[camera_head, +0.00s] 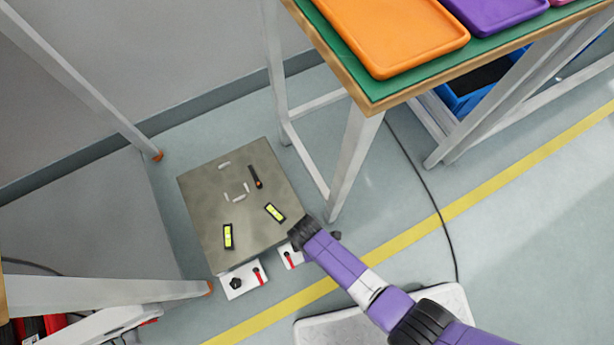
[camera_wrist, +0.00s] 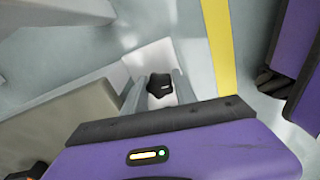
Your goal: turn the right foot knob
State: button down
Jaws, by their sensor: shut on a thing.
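The right foot is a white plate (camera_head: 290,257) with a red lever, at the front edge of a square grey metal plate (camera_head: 240,205) in the head view. My gripper (camera_wrist: 159,90) has its two grey fingers on either side of a black lobed knob (camera_wrist: 160,84) in the wrist view, shut on it. The knob stands on a white plate, which fits the right foot. In the head view my purple arm and black wrist hide this knob and my fingertips. The left foot (camera_head: 243,281) has its own black knob (camera_head: 235,284) and red lever.
Two yellow-green spirit levels (camera_head: 228,236) lie on the metal plate. A green-topped table (camera_head: 378,95) with orange and purple trays stands behind right, its white legs close by. Grey panel (camera_head: 90,220) and white frame stand left. A cable (camera_head: 432,205) crosses the floor; open floor lies right.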

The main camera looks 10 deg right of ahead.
jog(key=shift+n, duration=0.6)
jog(key=shift+r, duration=0.1)
jog(key=c, duration=1)
grip_release()
